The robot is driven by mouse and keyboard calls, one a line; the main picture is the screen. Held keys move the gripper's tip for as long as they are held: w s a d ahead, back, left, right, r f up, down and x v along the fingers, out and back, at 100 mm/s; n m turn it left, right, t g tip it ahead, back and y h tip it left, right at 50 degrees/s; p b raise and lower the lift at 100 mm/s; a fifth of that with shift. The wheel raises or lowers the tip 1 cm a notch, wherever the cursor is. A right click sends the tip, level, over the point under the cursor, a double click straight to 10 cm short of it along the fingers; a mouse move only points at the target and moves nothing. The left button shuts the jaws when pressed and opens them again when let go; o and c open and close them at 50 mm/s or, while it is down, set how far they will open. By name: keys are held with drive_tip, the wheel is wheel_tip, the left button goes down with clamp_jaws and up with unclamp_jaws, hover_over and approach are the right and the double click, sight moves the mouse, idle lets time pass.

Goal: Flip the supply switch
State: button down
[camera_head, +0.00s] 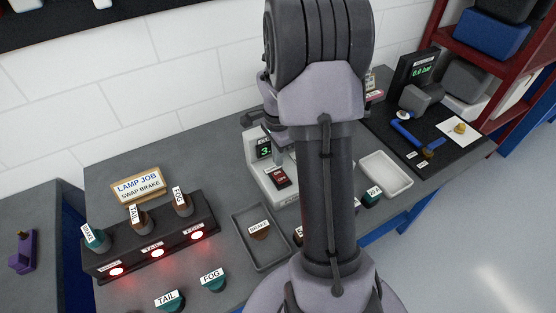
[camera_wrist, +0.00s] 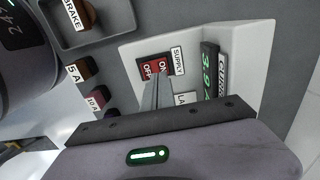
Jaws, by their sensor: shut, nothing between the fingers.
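The supply switch (camera_head: 281,178) is a red and black rocker on the sloped face of a white supply unit (camera_head: 256,168). In the wrist view the switch (camera_wrist: 148,69) shows ON and OFF marks beside a SUPPLY label (camera_wrist: 178,61). My gripper (camera_wrist: 155,84) is shut and empty, its fingers pointing at the switch and covering part of it. I cannot tell whether the tips touch it. In the head view my gripper (camera_head: 279,157) is just above the switch, partly behind my arm. The unit's green display (camera_wrist: 209,72) is lit.
Left of the unit are a tray (camera_head: 238,229) with a BRAKE piece and a dark lamp box (camera_head: 105,262) with red lights lit. A white tray (camera_head: 401,167) and a black mat (camera_head: 455,150) with a blue tool lie to the right. A white wall stands behind.

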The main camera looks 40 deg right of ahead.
wheel_tip(320, 180, up, 10)
drive_tip(key=w+p, duration=0.1)
drive_tip(key=shift+w+d+f+p, duration=0.15)
drive_tip(key=shift+w+f+p, duration=0.1)
drive_tip(key=shift+w+p, duration=0.05)
